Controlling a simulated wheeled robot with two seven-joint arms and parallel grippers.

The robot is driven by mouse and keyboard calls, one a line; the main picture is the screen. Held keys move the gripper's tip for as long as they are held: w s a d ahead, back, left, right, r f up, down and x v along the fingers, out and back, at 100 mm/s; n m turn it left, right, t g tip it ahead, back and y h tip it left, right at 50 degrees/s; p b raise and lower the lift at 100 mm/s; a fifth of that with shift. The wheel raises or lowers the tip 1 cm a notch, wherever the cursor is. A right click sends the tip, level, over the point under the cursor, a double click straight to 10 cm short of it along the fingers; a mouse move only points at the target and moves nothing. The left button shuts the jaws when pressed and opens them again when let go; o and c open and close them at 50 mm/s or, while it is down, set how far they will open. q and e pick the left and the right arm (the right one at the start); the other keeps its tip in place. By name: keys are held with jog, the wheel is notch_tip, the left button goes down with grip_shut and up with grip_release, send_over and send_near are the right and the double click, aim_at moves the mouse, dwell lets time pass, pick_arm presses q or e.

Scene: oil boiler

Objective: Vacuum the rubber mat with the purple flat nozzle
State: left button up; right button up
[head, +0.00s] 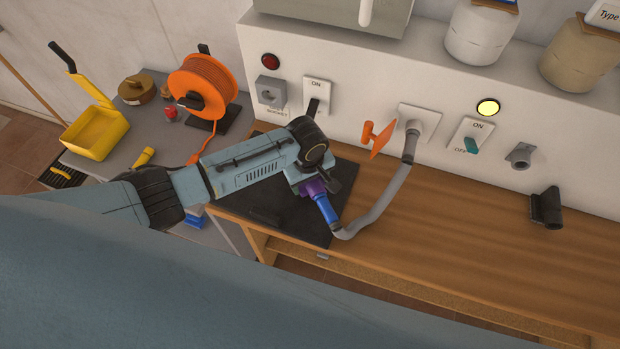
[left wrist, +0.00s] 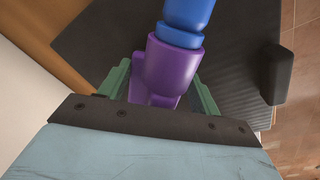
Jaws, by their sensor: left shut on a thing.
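The black rubber mat (head: 270,205) lies on the left end of the wooden bench, and its ribbed surface shows in the left wrist view (left wrist: 228,62). My left gripper (head: 312,188) is over the mat, shut on the purple flat nozzle (head: 315,187). In the left wrist view the purple nozzle (left wrist: 170,68) sits between the green fingers. A blue hose end (head: 326,209) joins the nozzle to a grey hose (head: 385,195), which runs up to a wall socket (head: 414,127). Whether the nozzle touches the mat is hidden. My right gripper is not in view.
An orange flap (head: 378,138) stands beside the hose socket. A switch with a teal lever (head: 471,144) is near a lit yellow lamp (head: 487,107). An orange reel (head: 203,88) and yellow pan (head: 95,132) stand left.

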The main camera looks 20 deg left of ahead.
pick_arm(q)
jog(key=shift+s+p, duration=0.65)
jog(key=shift+w+f+b, duration=0.1)
jog(key=shift+w+b, duration=0.4)
jog(key=shift+w, duration=0.75)
jog(key=shift+s+r+p, duration=0.2)
jog(key=shift+s+p, duration=0.35)
jog(key=shift+p, duration=0.05)
jog(key=shift+s+p, duration=0.5)
jog(key=shift+s, duration=0.1)
jog(key=shift+w+f, duration=0.1)
jog(key=shift+w, duration=0.15)
jog(key=shift+w+b, duration=0.85)
jog(key=shift+w, duration=0.05)
jog(key=shift+s+p, duration=0.6)
jog(key=shift+s, duration=0.6)
jog(key=shift+w, duration=0.65)
